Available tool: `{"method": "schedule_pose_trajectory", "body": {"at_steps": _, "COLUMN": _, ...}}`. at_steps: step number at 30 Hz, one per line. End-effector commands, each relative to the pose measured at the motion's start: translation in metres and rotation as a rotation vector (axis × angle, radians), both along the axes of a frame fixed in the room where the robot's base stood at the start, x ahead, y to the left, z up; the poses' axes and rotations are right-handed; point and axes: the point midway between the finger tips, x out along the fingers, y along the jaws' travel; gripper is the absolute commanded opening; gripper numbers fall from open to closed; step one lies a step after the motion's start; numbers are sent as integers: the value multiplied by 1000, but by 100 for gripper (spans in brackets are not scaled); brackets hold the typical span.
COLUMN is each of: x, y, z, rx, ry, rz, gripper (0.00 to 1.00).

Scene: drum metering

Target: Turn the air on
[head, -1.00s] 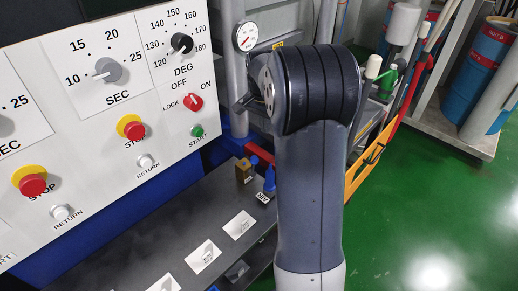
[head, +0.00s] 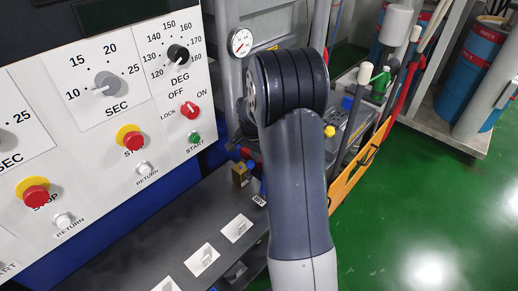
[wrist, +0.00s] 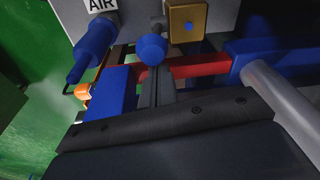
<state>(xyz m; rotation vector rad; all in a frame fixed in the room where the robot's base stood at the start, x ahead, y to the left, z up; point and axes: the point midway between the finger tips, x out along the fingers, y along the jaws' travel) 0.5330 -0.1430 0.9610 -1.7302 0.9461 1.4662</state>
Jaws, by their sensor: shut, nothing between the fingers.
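The plate marked AIR (wrist: 101,5) is at the top left of the wrist view. A blue lever handle (wrist: 92,48) hangs just below it, angled down to the left. In the head view the small label plate (head: 260,200) shows on the grey bench, and my arm covers most of the lever. My gripper (wrist: 155,88) is shut and empty in the wrist view, pointing at a round blue knob (wrist: 152,48) to the right of the lever. I cannot tell whether the fingertips touch the knob. In the head view my gripper is hidden behind my arm.
A brass block (wrist: 187,22) with a blue centre is right of the knob. A red bar (wrist: 200,67) and blue beam (wrist: 265,58) cross behind the fingers. The control panel (head: 70,140) stands left; an orange rail (head: 350,175) and green floor are right.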

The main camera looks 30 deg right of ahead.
Motion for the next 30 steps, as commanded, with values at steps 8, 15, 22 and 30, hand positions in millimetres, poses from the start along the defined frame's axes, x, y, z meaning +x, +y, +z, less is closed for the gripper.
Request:
{"method": "schedule_pose_trajectory", "body": {"at_steps": 8, "x": -1, "y": 1, "z": 0, "rx": 0, "ry": 0, "rz": 0, "gripper": 0}}
{"method": "schedule_pose_trajectory", "body": {"at_steps": 15, "x": -1, "y": 3, "z": -1, "rx": -9, "ry": -4, "rz": -1, "gripper": 0}}
{"method": "schedule_pose_trajectory", "body": {"at_steps": 22, "x": -2, "y": 6, "z": 0, "rx": -46, "ry": -17, "rz": 1, "gripper": 0}}
{"method": "schedule_pose_trajectory", "body": {"at_steps": 30, "x": -4, "y": 8, "z": 0, "rx": -74, "ry": -26, "rz": 1, "gripper": 0}}
